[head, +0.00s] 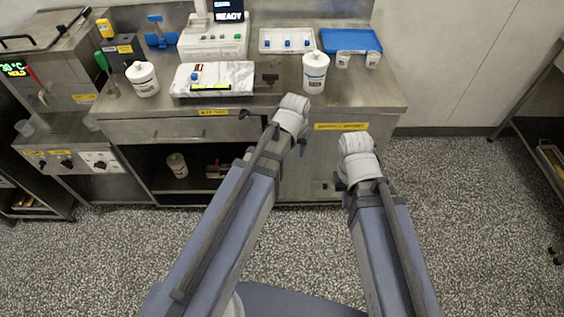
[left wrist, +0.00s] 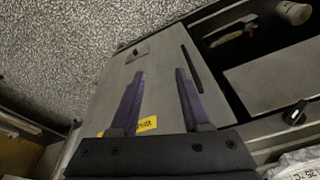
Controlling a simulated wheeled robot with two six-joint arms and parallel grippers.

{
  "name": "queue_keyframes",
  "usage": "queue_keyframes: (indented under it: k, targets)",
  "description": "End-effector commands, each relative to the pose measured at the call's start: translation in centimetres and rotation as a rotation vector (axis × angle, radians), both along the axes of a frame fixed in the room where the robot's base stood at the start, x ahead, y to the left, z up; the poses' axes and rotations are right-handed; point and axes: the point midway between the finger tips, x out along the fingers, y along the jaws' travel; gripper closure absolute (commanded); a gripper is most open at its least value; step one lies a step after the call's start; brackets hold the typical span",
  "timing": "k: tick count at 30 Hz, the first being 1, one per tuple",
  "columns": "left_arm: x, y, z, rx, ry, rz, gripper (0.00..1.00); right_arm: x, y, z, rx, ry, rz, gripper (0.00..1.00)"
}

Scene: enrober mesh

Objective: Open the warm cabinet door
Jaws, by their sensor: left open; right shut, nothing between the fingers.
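The warm cabinet door (head: 318,168) is the plain steel panel under the right part of the counter, below a yellow label (head: 341,126). It looks shut. In the left wrist view the door (left wrist: 160,75) shows a long dark bar handle (left wrist: 190,68) near its edge by the open shelf. My left gripper (left wrist: 160,75) is open and empty, its two purple fingers spread before the door, with the handle off to their right. My left arm hides the handle in the head view.
A drawer (head: 165,131) and an open shelf bay (head: 200,165) lie left of the door. The counter top (head: 270,98) holds white bottles, a marble slab, trays and cups. The speckled floor (head: 480,220) at right is clear.

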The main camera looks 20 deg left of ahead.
Motion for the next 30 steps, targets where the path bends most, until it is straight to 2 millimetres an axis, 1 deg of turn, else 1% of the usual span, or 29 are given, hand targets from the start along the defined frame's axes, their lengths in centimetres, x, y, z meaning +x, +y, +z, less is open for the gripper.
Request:
queue_keyframes:
  k: [1,3,6,9,12,16,23,26,30]
  targets:
    - [1.7,1.1,-3.5,-0.008,-0.025,0.027,0.53,0.0,0.0,-3.6,0.000,0.000,0.000,1.00]
    - [3.4,2.4,-5.4,-0.018,-0.061,0.061,0.53,0.0,0.0,-5.8,0.000,0.000,0.000,1.00]
    - [5.4,4.2,-7.5,-0.028,-0.105,0.100,0.53,0.0,0.0,-8.1,0.000,0.000,0.000,1.00]
    - [6.8,5.5,-8.8,-0.036,-0.139,0.128,0.53,0.0,0.0,-9.6,0.000,0.000,0.000,1.00]
    - [7.7,6.5,-9.5,-0.041,-0.162,0.148,0.53,0.0,0.0,-10.6,0.000,0.000,0.000,1.00]
    - [8.3,7.1,-9.9,-0.044,-0.178,0.160,0.53,0.0,0.0,-11.0,0.000,0.000,0.000,1.00]
    - [8.4,7.2,-9.9,-0.045,-0.181,0.163,0.53,0.0,0.0,-11.0,0.000,0.000,0.000,1.00]
    - [8.5,7.2,-10.2,-0.045,-0.181,0.162,0.53,0.0,0.0,-11.4,0.000,0.000,0.000,1.00]
    - [8.9,7.2,-11.3,-0.045,-0.180,0.162,0.53,0.0,0.0,-12.4,0.000,0.000,0.000,1.00]
